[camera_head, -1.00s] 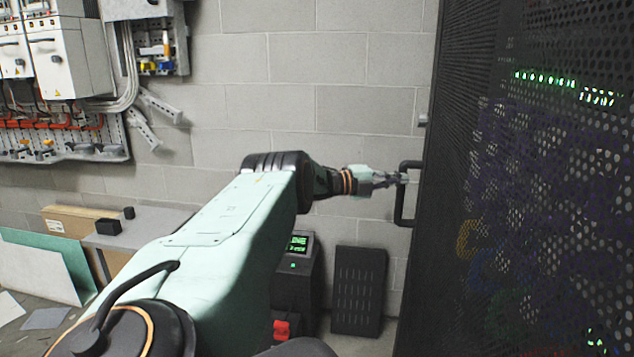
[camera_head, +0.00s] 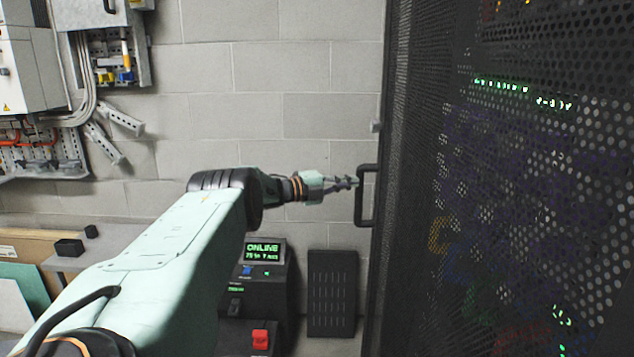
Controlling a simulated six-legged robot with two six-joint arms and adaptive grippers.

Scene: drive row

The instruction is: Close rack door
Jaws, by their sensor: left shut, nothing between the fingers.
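The rack door (camera_head: 415,150) is a black perforated panel that fills the right side of the view. Its black bar handle (camera_head: 361,195) sticks out to the left from the door's left edge. My left gripper (camera_head: 355,182) is shut and empty, with its fingertips at the upper part of the handle. I cannot tell whether they touch it. Green rack lights and blurred cables show through the mesh. Whether the door stands ajar is hard to tell from this angle. My right gripper is not in view.
A black unit with a green "ONLINE" screen (camera_head: 263,250) and a red switch stands below my left arm. A dark slotted panel (camera_head: 332,293) leans on the block wall. Electrical boxes (camera_head: 30,65) hang at the upper left. A grey bench (camera_head: 95,250) stands at the left.

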